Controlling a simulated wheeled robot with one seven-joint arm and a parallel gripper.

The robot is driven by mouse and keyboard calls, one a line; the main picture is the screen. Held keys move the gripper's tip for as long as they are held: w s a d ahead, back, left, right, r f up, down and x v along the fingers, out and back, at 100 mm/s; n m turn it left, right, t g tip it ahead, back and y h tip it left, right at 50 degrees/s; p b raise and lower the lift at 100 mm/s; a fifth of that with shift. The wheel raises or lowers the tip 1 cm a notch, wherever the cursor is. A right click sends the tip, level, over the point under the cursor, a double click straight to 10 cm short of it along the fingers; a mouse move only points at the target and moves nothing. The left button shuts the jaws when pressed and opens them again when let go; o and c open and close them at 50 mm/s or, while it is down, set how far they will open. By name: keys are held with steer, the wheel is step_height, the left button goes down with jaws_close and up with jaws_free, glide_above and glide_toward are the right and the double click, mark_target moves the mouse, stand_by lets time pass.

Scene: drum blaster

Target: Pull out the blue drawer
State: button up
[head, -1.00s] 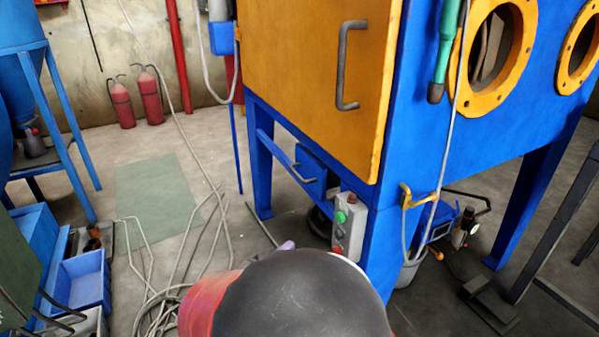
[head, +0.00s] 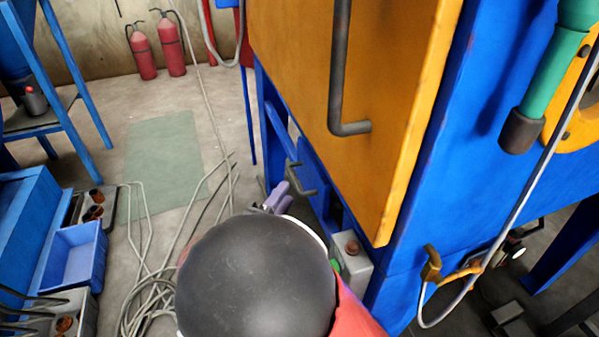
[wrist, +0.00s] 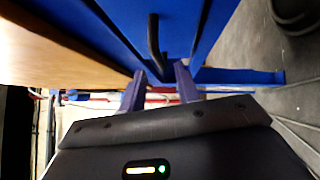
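The blue drawer (head: 318,192) sits low under the orange-doored cabinet in the head view. Its dark bar handle (head: 296,178) is on its front. In the wrist view the blue drawer front (wrist: 180,25) fills the top middle, with the black handle (wrist: 153,38) running down towards my fingertips. My gripper (head: 272,198) shows as purple fingers just in front of and below the handle, partly hidden by my dark round arm link. In the wrist view my gripper (wrist: 157,80) is open. The handle's lower end lines up with the finger gap; I cannot tell whether it is between the fingers.
The orange door (head: 350,90) with its long handle overhangs the drawer area. A grey control box (head: 350,258) is right of my arm. Hoses (head: 150,300) lie on the floor.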

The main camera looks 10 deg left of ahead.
mark_target(294, 179)
steer(key=x, duration=0.5)
steer(key=shift+w+d, duration=0.1)
steer(key=shift+w, duration=0.2)
jaws_close()
